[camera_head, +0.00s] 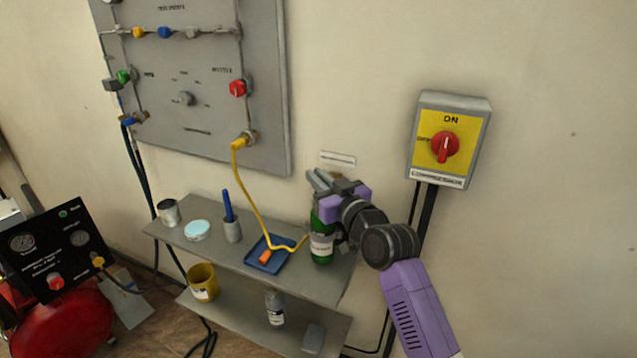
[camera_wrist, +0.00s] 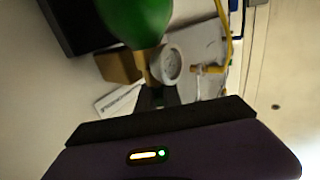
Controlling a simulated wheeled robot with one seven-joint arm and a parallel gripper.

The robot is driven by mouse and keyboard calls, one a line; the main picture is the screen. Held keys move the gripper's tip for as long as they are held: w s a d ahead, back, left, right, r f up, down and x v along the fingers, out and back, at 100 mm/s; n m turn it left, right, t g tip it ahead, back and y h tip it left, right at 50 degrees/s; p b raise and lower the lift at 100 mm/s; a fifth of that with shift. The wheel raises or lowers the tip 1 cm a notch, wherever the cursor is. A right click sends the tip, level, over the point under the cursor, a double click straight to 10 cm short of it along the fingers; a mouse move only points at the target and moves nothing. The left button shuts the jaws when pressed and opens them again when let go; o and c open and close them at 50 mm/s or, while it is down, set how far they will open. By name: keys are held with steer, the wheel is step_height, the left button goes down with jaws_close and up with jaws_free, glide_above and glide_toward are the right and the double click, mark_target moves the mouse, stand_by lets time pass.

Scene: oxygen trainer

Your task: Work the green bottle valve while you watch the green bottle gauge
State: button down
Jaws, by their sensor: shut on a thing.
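The green bottle (camera_head: 322,243) stands upright at the right end of the upper shelf, with a white label on its front. My gripper (camera_head: 326,184) is at the bottle's top and shut, apparently on the green bottle valve, which its fingers hide. In the wrist view, the green bottle (camera_wrist: 136,20) fills the top. The round white green bottle gauge (camera_wrist: 167,66) is beside its brass neck, close to the dark fingers (camera_wrist: 158,98).
A yellow-faced switch box (camera_head: 447,140) is on the wall right of my arm. A grey panel (camera_head: 200,120) is behind.

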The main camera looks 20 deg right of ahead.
stand_by(0.3)
steer(key=c, duration=1.5)
jaws_free()
steer(key=b+v, duration=0.1)
steer(key=v, duration=0.6)
steer(key=shift+s, duration=0.4)
steer(key=shift+d, duration=0.1)
